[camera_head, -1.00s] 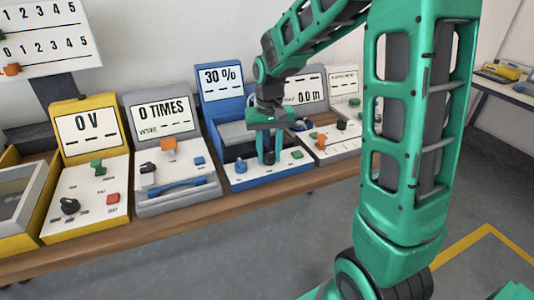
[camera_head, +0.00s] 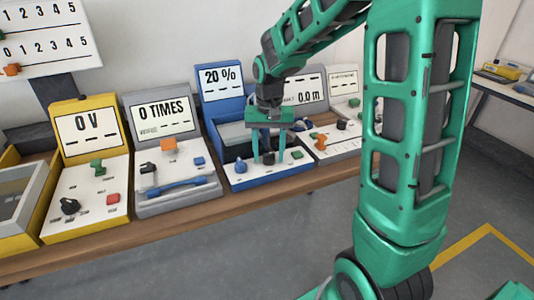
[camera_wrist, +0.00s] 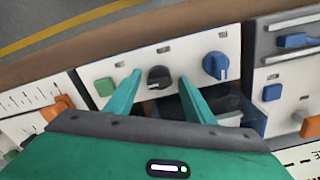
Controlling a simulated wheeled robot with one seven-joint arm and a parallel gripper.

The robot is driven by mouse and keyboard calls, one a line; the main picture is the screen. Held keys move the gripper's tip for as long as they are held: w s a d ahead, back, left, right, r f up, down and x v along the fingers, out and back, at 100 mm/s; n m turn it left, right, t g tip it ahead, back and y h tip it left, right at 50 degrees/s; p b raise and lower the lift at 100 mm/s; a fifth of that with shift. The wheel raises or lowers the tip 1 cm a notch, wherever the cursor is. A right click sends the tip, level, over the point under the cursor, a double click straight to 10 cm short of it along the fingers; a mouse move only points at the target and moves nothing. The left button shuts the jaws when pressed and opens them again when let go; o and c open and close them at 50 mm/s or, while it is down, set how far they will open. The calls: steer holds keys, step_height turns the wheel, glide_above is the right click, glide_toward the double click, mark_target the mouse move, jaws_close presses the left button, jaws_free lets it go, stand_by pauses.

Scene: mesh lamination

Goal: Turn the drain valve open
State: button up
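The blue station (camera_head: 241,184) has a sloped white panel and a screen (camera_head: 220,76) reading 20 %. Its panel carries a black knob (camera_head: 269,157), a blue knob (camera_head: 240,166) and a green button (camera_head: 297,154). The wrist view shows the black knob (camera_wrist: 159,77), blue knob (camera_wrist: 215,65) and green button (camera_wrist: 104,87) in a row. Labels are too small to read, so I cannot tell which is the drain valve. My gripper (camera_head: 269,161) is open over the panel, with a finger on each side of the black knob. In the wrist view a gap shows around the knob between my gripper's fingertips (camera_wrist: 161,76).
A grey station (camera_head: 170,185) reading 0 TIMES and a yellow one (camera_head: 85,205) reading 0 V stand to the left. A station with an orange control (camera_head: 320,142) stands close on the right. All sit on a wooden bench (camera_head: 205,209). The floor in front is clear.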

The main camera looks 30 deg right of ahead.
mark_target(269, 153)
step_height(269, 153, up, 11)
steer(key=shift+f, duration=0.2)
stand_by(0.6)
stand_by(0.4)
